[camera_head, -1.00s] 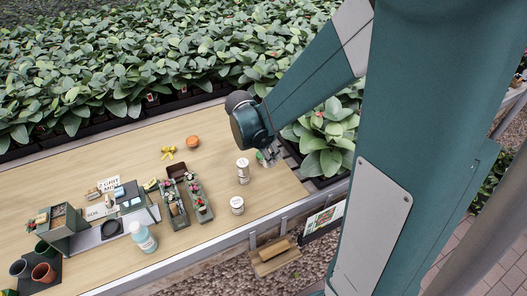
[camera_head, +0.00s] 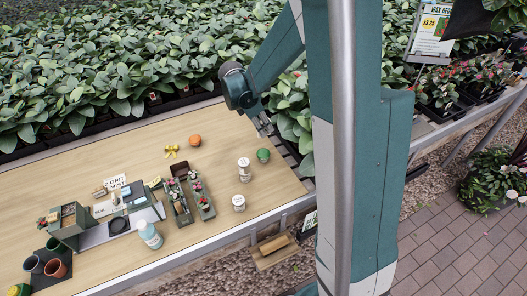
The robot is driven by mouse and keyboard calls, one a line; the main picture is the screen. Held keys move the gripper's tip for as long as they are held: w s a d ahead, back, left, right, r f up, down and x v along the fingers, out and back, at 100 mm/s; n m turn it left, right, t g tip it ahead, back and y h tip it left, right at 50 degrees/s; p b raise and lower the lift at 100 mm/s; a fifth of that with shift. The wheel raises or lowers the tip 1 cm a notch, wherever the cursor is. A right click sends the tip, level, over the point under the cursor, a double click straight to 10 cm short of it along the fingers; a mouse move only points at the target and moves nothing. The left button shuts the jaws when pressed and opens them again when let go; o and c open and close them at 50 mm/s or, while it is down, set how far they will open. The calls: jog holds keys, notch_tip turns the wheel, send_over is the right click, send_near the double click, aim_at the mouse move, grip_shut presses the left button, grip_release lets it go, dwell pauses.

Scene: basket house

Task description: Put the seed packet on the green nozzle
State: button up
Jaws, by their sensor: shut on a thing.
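A small rounded green thing (camera_head: 263,155), which looks like the green nozzle, stands on the wooden table near its right end. My gripper (camera_head: 263,126) is above and slightly behind it in the picture, near the table's back right edge. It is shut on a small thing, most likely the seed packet. The held thing is too small and too hidden by the fingers to make out clearly. The gripper and the green thing look apart.
Two white cans (camera_head: 244,169) (camera_head: 239,203) stand left of the green thing. An orange object (camera_head: 195,140), a yellow bow (camera_head: 171,150), planters (camera_head: 201,199), a spray bottle (camera_head: 148,235) and pots (camera_head: 55,269) are farther left. The back middle tabletop is mostly clear. Leafy plants border the back.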

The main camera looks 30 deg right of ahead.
aim_at(257, 135)
jog(key=shift+f, duration=0.1)
jog(key=shift+f+b, duration=0.5)
jog(key=shift+f, duration=2.55)
jog(key=shift+f, duration=0.1)
jog(key=shift+f+b, duration=0.3)
jog(key=shift+f, duration=1.5)
jog(key=shift+f, duration=0.15)
jog(key=o, duration=0.8)
jog(key=shift+c, duration=0.2)
jog(key=shift+r, duration=0.25)
jog(key=p+v, duration=0.1)
jog(key=v, duration=1.1)
jog(key=shift+p, duration=0.35)
